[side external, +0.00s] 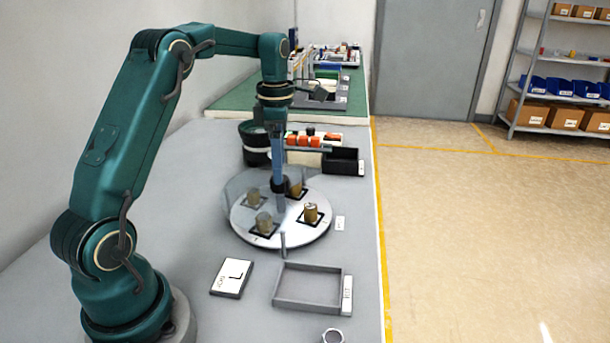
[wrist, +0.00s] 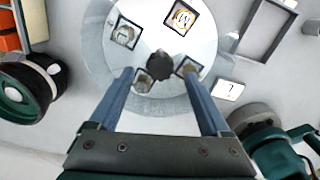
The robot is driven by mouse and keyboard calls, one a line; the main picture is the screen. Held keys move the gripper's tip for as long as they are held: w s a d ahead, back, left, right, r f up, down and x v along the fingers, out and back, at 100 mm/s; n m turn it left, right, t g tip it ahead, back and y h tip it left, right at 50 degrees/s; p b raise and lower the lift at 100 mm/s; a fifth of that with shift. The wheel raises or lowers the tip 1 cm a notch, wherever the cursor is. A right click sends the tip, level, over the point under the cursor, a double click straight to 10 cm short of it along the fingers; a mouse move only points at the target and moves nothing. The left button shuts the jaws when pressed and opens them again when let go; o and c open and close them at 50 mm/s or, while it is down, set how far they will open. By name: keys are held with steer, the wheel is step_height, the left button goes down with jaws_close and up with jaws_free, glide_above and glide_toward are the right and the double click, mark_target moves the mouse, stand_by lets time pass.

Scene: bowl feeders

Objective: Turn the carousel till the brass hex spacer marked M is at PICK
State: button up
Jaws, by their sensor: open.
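The carousel (side external: 250,235) is a round pale disc on the bench with several brass spacers in dark square-framed pockets. One spacer (side external: 310,212) stands uncovered at its right, beside a small white label (side external: 340,223) too small to read. In the wrist view this spacer (wrist: 183,17) is at the top and seems to bear an M. The other spacers (side external: 264,223) sit under a clear cover; their letters are unclear. A dark central knob (wrist: 160,66) shows in the wrist view. My gripper (wrist: 158,76) is open, its fingers on either side of the knob; contact cannot be told.
A card marked L (side external: 232,276) and an empty grey tray (side external: 313,304) lie in front. A short post (side external: 283,243) stands at the disc's near edge. A dark bowl feeder (side external: 254,145) and a black bin (side external: 342,162) stand behind.

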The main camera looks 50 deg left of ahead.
steer(key=shift+f, duration=1.35)
jaws_close()
steer(key=shift+n, duration=1.6)
jaws_free()
steer(key=shift+r, duration=0.15)
